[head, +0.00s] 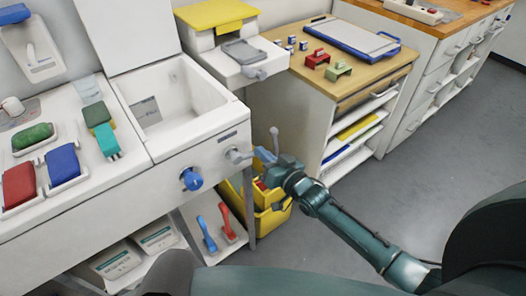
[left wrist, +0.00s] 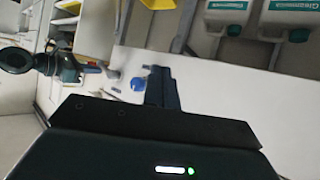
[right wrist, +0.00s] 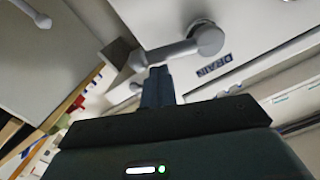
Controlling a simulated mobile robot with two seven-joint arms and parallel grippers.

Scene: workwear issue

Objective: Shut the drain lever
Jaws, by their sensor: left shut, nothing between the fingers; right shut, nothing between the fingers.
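The grey drain lever (head: 238,156) is on the front of the white sink unit (head: 190,155), below a small dark label. In the right wrist view, the lever (right wrist: 180,48) runs from a round pivot beside the "DRAIN" label to a rounded end at left. My right gripper (head: 261,153) is shut and empty close to the lever's free end; its fingertips (right wrist: 157,72) show just below that end. I cannot tell whether they touch. My left gripper (left wrist: 160,72) is shut and empty, shown only in the left wrist view, with the lever (left wrist: 112,74) beyond it.
A blue knob (head: 191,180) sits left of the lever. A grey ball-ended rod (head: 274,135) stands just behind my right gripper. Yellow bins (head: 268,218) are below it, and a shelf holds blue and red tools. Open floor (head: 345,225) lies to the right.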

